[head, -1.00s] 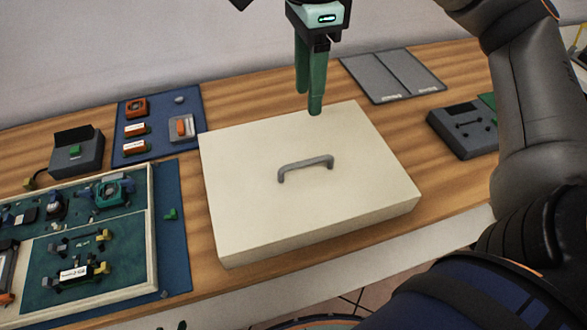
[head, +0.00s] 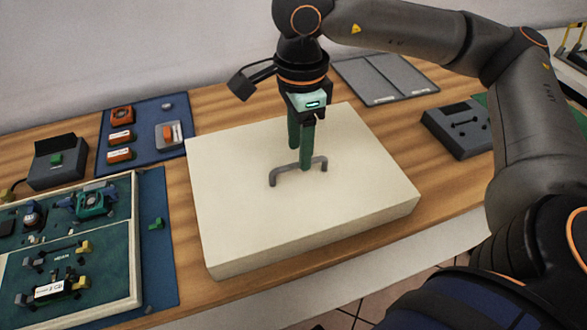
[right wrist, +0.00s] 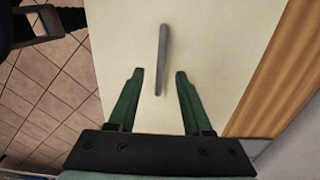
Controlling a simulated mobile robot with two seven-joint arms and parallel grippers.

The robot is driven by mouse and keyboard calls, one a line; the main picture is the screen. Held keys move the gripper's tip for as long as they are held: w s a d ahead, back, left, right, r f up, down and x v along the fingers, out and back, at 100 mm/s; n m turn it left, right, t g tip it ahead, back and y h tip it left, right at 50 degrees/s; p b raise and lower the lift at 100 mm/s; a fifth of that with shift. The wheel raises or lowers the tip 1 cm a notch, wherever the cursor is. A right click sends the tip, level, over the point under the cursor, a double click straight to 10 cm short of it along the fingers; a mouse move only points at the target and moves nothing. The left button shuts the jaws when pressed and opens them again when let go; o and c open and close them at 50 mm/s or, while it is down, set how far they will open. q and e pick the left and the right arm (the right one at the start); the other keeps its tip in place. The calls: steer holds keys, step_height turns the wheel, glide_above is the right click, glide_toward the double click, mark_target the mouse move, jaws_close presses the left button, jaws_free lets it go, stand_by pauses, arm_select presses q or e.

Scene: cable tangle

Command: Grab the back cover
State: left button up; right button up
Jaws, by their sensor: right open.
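The back cover (head: 235,215) is a cream, box-like panel lying on the wooden table, with a grey bar handle (head: 283,173) on its top. The handle also shows in the right wrist view (right wrist: 162,60). My right gripper (head: 300,158) points down over the cover at the handle. Its green fingers are open, and in the right wrist view (right wrist: 157,73) the handle's near end lies between the fingertip lines, with space on both sides. It holds nothing. My left gripper is out of view.
A framed board with green and yellow parts (head: 133,292) stands at the left on a blue mat (head: 160,200). Behind are a blue tray (head: 145,112) with orange parts and a dark grey box (head: 57,170). Grey panels (head: 385,78) and a grey fixture (head: 455,128) lie right.

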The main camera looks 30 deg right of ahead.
mark_target(293, 169)
step_height(293, 169, down, 3)
steer(key=shift+r, duration=0.2)
jaws_close()
stand_by(0.3)
steer(key=shift+r, duration=0.1)
stand_by(0.9)
